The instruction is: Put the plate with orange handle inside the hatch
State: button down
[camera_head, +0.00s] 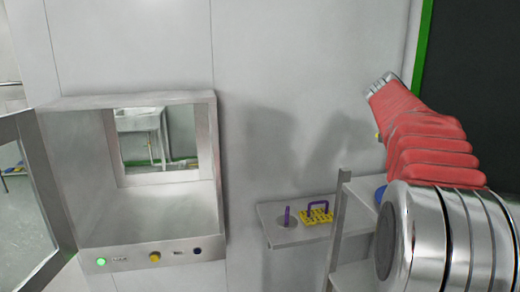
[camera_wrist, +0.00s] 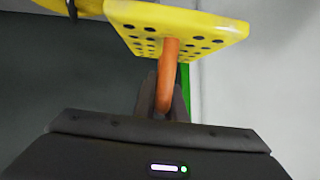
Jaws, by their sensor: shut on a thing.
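In the wrist view, a yellow plate with several dark holes (camera_wrist: 205,28) has an orange handle (camera_wrist: 170,60). My gripper (camera_wrist: 163,100) is shut on that handle, with the plate beyond the fingertips. The hatch (camera_head: 150,250) is a metal box in the wall at the left of the head view, its glazed door (camera_head: 40,195) swung open to the left. It looks empty, with a window at its back. In the head view my red-sleeved arm is raised at the right, away from the hatch. The gripper and most or all of the plate are hidden there.
The space before the hatch looks clear.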

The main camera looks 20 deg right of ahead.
jog(key=w+a+f+n+t+y, duration=0.25)
jog(key=w+a+f, duration=0.35)
jog(key=w+a, duration=0.35)
jog(key=w+a+f+n+t+y, duration=0.1)
jog(key=w+a+f+n+t, duration=0.3)
jog(key=w+a, duration=0.55)
jog(key=w+a+f+n+y, duration=0.2)
jog(key=a+f+y, duration=0.2)
jog(key=a+f, duration=1.3)
jog(key=s+a+f+n+t+y, duration=0.1)
jog(key=s+a+f+n+y, duration=0.1)
jog(key=a+f, duration=0.5)
jog(key=s+a+f+n+t+y, duration=0.1)
jog(key=s+a+f+n+y, duration=0.2)
jog(key=a+f, duration=0.5)
jog(key=a, duration=0.3)
jog(key=shift+s, duration=0.3)
jog(key=s+f, duration=0.3)
jog(key=s, duration=0.7)
jog(key=shift+f, duration=0.4)
